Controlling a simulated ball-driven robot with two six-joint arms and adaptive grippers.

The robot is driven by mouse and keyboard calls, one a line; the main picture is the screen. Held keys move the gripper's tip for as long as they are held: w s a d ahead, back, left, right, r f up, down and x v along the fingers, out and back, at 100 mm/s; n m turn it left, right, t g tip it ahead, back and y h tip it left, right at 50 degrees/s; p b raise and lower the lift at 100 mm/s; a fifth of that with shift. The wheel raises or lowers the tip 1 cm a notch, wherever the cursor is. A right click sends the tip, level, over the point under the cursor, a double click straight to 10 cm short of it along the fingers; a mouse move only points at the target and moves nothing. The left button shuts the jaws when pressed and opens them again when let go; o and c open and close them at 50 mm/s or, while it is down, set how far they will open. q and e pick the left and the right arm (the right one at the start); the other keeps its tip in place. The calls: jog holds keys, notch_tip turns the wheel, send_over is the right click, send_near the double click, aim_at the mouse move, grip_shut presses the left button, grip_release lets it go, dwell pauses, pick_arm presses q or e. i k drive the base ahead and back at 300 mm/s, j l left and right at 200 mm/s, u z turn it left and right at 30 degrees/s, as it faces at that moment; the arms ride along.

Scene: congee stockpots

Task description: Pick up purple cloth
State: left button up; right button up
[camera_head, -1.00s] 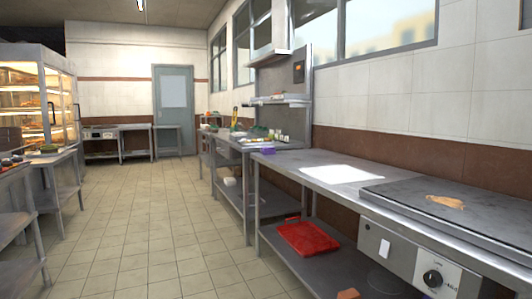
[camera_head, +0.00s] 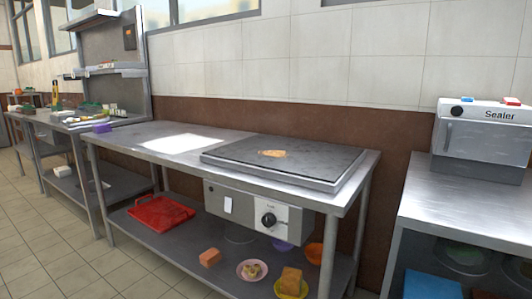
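A small purple item (camera_head: 103,128) shows at the left end of the steel griddle table (camera_head: 150,137), where it meets the neighbouring counter. It looks like a folded cloth, but it is too small to be sure. I cannot tell which of the two surfaces it rests on. Neither of my grippers is in view.
A dark griddle (camera_head: 300,160) with a brown food piece (camera_head: 272,153) covers the table's right half. A red tray (camera_head: 162,212) and several bowls stand on its lower shelf. A sealer (camera_head: 483,140) stands on the right counter. Tiled floor (camera_head: 60,260) is clear at left.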

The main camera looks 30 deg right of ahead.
aim_at(104, 128)
jog(key=i+j+u, duration=0.25)
jog(key=i, duration=0.95)
jog(key=i+j+u, duration=0.1)
jog(key=i+u, duration=0.15)
jog(key=i, duration=0.95)
jog(key=i+z, duration=0.3)
jog(key=i+j+z, duration=0.5)
jog(key=i+z, duration=0.15)
jog(key=i, duration=0.15)
